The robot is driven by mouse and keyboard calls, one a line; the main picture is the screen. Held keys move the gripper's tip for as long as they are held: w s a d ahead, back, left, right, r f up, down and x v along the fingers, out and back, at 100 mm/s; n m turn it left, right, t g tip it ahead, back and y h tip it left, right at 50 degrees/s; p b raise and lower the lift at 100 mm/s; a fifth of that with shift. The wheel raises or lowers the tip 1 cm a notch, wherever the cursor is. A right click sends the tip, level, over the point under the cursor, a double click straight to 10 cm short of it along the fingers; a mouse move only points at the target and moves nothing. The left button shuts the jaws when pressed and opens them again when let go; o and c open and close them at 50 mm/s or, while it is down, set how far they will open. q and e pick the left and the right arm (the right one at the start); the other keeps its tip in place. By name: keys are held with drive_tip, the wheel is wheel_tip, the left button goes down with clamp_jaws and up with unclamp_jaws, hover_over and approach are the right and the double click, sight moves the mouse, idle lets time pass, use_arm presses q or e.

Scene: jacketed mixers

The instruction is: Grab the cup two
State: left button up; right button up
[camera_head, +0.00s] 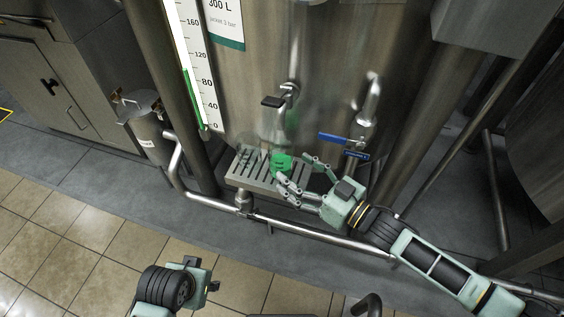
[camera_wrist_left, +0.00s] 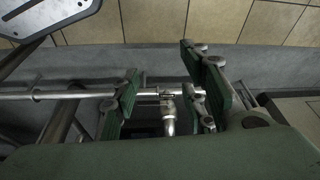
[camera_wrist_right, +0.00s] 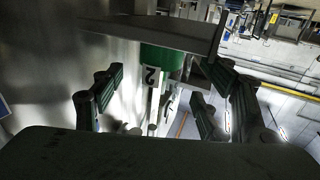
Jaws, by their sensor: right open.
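A small green cup (camera_head: 281,162) stands on the slotted metal drip tray (camera_head: 242,179) under the tank's tap. In the right wrist view the green cup (camera_wrist_right: 160,58) shows between the fingers, with a white label marked 2 (camera_wrist_right: 150,76). My right gripper (camera_head: 294,169) is open, its fingers at the right side of the cup; I cannot tell whether they touch it. My left gripper (camera_wrist_left: 162,95) is open and empty in the left wrist view, low over the floor and pipes, well away from the cup.
The steel tank (camera_head: 330,70) rises behind the tray. A tap with a black handle (camera_head: 272,101) hangs above the cup. A blue-handled valve (camera_head: 338,139) is close above my right gripper. A pipe rail (camera_head: 300,232) runs in front. Tiled floor (camera_head: 70,235) is clear.

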sight(290, 167)
drive_tip(key=b+x, duration=0.1)
drive_tip(key=x, duration=0.4)
drive_tip(key=shift+w+a+f, duration=0.15)
drive_tip(key=shift+w+a, duration=0.05)
drive_tip(key=shift+a, duration=0.05)
use_arm(q)
drive_tip(key=v, duration=0.4)
drive_tip(key=shift+w+r, duration=0.1)
drive_tip(key=shift+w, duration=0.15)
use_arm(e)
drive_tip(key=shift+c, duration=0.4)
drive_tip(key=c, duration=1.3)
drive_tip(key=shift+c, duration=0.5)
use_arm(q)
drive_tip(key=shift+w, duration=0.1)
